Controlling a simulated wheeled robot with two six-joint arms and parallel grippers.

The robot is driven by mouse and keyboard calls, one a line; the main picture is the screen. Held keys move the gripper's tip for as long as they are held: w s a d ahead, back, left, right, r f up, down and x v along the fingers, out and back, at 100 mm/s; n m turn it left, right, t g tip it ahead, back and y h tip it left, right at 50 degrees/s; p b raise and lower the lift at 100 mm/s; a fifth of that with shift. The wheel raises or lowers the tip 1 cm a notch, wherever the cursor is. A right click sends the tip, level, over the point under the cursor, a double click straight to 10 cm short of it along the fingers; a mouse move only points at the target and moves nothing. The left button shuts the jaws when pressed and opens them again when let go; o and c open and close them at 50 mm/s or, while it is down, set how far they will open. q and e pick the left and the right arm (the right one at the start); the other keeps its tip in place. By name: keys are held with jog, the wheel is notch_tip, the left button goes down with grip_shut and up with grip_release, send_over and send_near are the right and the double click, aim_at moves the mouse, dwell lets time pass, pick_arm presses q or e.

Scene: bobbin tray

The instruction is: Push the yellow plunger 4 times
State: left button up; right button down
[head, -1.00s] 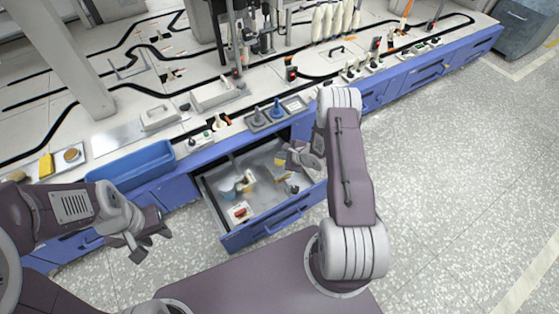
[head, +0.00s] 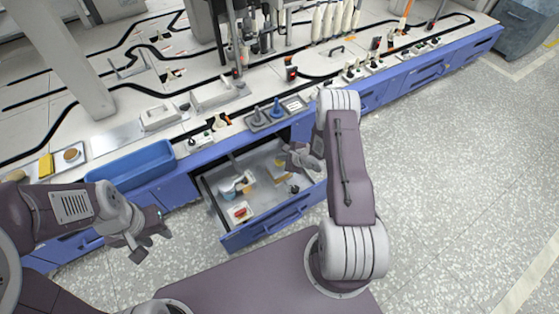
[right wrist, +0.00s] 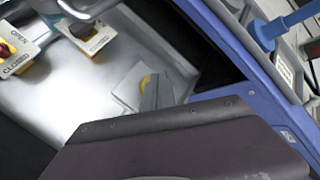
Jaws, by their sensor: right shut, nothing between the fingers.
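A yellow part (right wrist: 147,82), which looks like the plunger, stands on a pale square base inside the open drawer. In the right wrist view a grey finger of my right gripper (right wrist: 158,92) covers part of it; I cannot tell whether they touch. In the head view my right gripper (head: 287,163) is low over the right side of the drawer (head: 262,232), with yellow showing beside it. It is shut and empty. My left gripper (head: 148,250) is open and empty in front of the bench, left of the drawer.
In the drawer are a white and blue item (head: 232,186), a red-topped box (head: 239,212) and a small dark item (head: 293,189). The right wrist view shows yellow boxes with white labels (right wrist: 15,55). A blue bin (head: 130,166) and a bobbin tray (head: 258,123) are on the bench.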

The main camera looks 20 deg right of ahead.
aim_at(281, 162)
jog(key=shift+f+b, duration=0.6)
jog(key=shift+f, duration=0.4)
dwell(0.6)
jog(key=shift+r, duration=0.1)
jog(key=shift+r+p, duration=1.3)
jog(key=shift+p, duration=0.15)
jog(key=shift+r, duration=0.15)
notch_tip(281, 162, up, 5)
jog(key=p, duration=0.5)
